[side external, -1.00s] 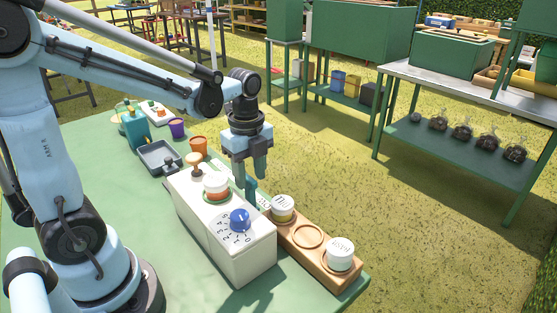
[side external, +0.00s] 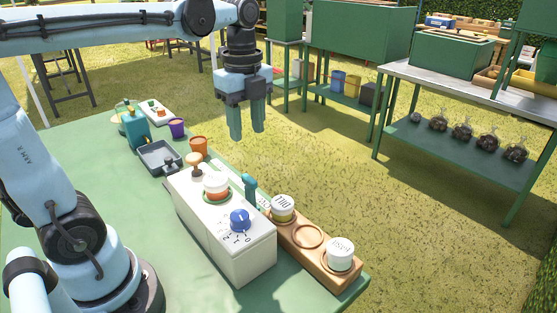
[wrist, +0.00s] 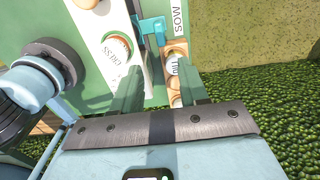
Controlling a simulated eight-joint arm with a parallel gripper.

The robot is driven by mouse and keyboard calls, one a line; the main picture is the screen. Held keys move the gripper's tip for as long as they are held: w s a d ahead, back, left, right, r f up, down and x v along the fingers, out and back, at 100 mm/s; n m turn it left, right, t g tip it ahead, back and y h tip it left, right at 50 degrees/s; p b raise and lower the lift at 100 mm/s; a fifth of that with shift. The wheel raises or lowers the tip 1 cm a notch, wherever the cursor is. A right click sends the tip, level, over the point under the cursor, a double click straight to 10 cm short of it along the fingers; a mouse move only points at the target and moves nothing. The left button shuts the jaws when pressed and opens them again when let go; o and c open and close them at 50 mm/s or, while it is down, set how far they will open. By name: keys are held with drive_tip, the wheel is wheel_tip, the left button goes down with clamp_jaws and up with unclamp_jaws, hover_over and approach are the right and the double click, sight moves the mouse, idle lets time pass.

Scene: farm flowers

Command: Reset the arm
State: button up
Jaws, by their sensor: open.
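My gripper (side external: 247,122) is open and empty, pointing down. In the side external view it hangs well above the green table, over the far side of the white machine. In the wrist view its two green fingers (wrist: 158,92) stand apart with nothing between them. The white machine (side external: 240,262) has a blue dial (side external: 240,219) and a round jar with an orange band (side external: 216,187) on top. In the wrist view that jar's lid reads CRESS (wrist: 116,54). A teal lever (side external: 250,188) stands at the machine's far edge.
A wooden rack (side external: 318,258) beside the machine holds a jar marked DILL (side external: 283,207) and a white-lidded jar (side external: 340,252), with an empty round slot between. A grey tray (side external: 160,157), orange pot (side external: 198,146), purple pot (side external: 177,127) and teal bottle (side external: 135,128) stand farther back.

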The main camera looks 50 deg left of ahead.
sight(250, 179)
wheel_tip(250, 179, down, 12)
drive_tip(key=shift+r, duration=0.1)
drive_tip(key=a, duration=2.1)
drive_tip(key=shift+d+r, duration=0.15)
drive_tip(key=shift+r, duration=1.2)
drive_tip(key=shift+d+r, duration=0.1)
drive_tip(key=shift+r, duration=1.25)
